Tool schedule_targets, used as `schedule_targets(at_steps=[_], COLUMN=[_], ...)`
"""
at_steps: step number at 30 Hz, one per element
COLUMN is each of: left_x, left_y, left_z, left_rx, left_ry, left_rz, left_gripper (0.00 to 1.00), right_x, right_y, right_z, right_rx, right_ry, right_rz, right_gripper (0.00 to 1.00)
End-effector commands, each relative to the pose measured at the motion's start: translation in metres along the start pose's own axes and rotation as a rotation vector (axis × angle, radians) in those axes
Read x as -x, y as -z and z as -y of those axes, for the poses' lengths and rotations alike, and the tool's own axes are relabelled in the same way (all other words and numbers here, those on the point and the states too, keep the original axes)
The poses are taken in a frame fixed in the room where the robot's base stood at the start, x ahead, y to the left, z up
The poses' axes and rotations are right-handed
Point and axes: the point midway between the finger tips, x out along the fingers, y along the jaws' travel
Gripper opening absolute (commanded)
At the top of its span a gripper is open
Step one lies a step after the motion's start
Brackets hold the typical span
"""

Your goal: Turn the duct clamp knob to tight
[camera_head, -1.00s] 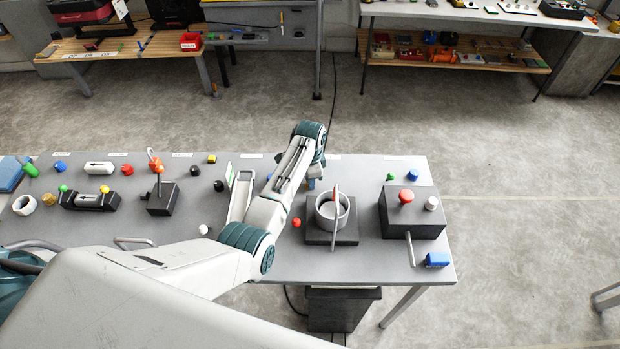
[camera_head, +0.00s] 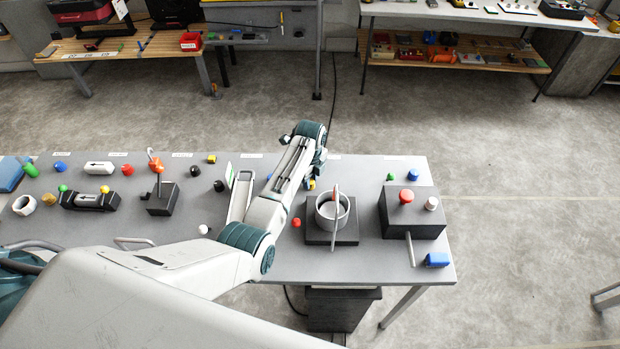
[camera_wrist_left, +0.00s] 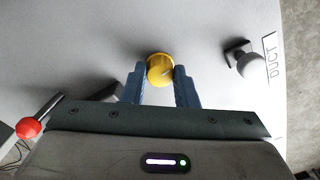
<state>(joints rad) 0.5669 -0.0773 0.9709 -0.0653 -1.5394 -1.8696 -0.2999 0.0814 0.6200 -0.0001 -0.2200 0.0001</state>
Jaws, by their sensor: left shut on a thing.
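A yellow round knob (camera_wrist_left: 160,69) sits between the two blue fingers of my left gripper (camera_wrist_left: 159,74) in the left wrist view. The fingers are shut on its sides, and a small pale mark shows on its face. A label reading DUCT (camera_wrist_left: 271,60) lies to its right. In the head view a bit of the yellow knob (camera_head: 311,184) shows below my left wrist, at the back of the grey table; my arm hides most of it and the fingers. The rest of the clamp is not clear. My right gripper is not in view.
A pale ball on a black bracket (camera_wrist_left: 247,65) stands right of the fingers, and a red ball on a rod (camera_wrist_left: 28,128) at left. A grey cup on a black base (camera_head: 318,236) and a black box with a red knob (camera_head: 405,218) stand right of my arm.

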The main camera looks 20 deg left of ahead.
Motion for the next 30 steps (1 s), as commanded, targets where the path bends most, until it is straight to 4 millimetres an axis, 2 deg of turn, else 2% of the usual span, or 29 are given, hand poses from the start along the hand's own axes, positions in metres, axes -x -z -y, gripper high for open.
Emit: schedule_targets(at_steps=[12, 26, 27, 30], left_x=[0.0023, 0.0023, 0.0023, 0.0020], left_y=[-0.0001, -0.0001, -0.0001, -0.0001], left_z=[0.0019, 0.0019, 0.0019, 0.0016], left_rx=[-0.152, -0.164, -0.163, -0.163], left_ry=[0.005, 0.005, 0.005, 0.004], left_rz=[0.001, 0.001, 0.001, 0.001], left_gripper=[0.04, 0.04, 0.30, 0.48], right_x=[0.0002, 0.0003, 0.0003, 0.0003], right_y=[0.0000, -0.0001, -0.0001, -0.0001], right_z=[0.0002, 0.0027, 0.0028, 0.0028], right_rx=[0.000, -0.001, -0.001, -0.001], right_ry=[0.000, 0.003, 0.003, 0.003], right_rz=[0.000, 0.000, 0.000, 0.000], right_gripper=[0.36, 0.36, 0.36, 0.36])
